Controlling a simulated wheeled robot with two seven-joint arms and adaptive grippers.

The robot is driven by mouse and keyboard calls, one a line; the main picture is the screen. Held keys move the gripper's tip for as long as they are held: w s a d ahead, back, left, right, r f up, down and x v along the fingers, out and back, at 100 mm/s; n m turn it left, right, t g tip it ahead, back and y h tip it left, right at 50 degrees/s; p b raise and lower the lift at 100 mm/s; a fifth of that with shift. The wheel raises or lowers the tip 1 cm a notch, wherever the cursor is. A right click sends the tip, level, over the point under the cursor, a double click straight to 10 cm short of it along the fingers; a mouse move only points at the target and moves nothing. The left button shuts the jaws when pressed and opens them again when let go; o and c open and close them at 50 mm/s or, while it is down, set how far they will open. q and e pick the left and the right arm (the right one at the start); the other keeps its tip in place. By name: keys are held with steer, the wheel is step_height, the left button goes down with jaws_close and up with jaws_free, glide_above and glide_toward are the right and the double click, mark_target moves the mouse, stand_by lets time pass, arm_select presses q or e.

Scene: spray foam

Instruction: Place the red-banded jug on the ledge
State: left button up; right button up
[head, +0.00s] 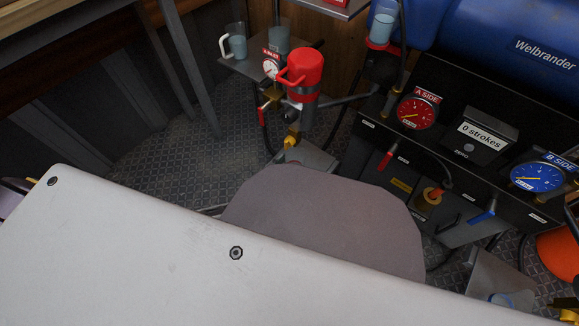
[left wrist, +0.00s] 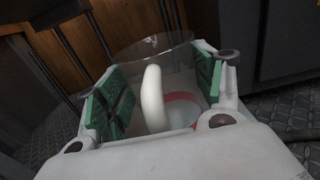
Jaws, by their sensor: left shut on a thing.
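The red-banded jug (left wrist: 153,100) is in the left wrist view. It is clear, with a thick white handle and a red band (left wrist: 182,97) low on its body. My left gripper (left wrist: 160,88) is shut on it, with green pads on either side of the handle. In the head view a large pale arm link of mine fills the front, and I cannot make out the held jug there. A small grey shelf (head: 243,68) stands at the back; I cannot tell whether it is the ledge. My right gripper is not in view.
A white-handled jug (head: 236,42) and a grey cup (head: 279,38) are on the shelf. Beside it is a red-topped pump (head: 305,68) with a gauge. A black panel (head: 470,110) with gauges and a blue tank (head: 500,40) stand right. Patterned floor (head: 190,165) is clear.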

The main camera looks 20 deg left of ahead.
arm_select(q)
steer(key=shift+f, duration=0.1)
steer(key=o, duration=1.1)
steer(key=shift+c, duration=0.2)
steer(key=shift+s+a, duration=0.15)
steer(key=shift+s, duration=0.15)
steer(key=p+v, duration=0.3)
steer(key=v, duration=0.8)
steer(key=shift+s, duration=0.2)
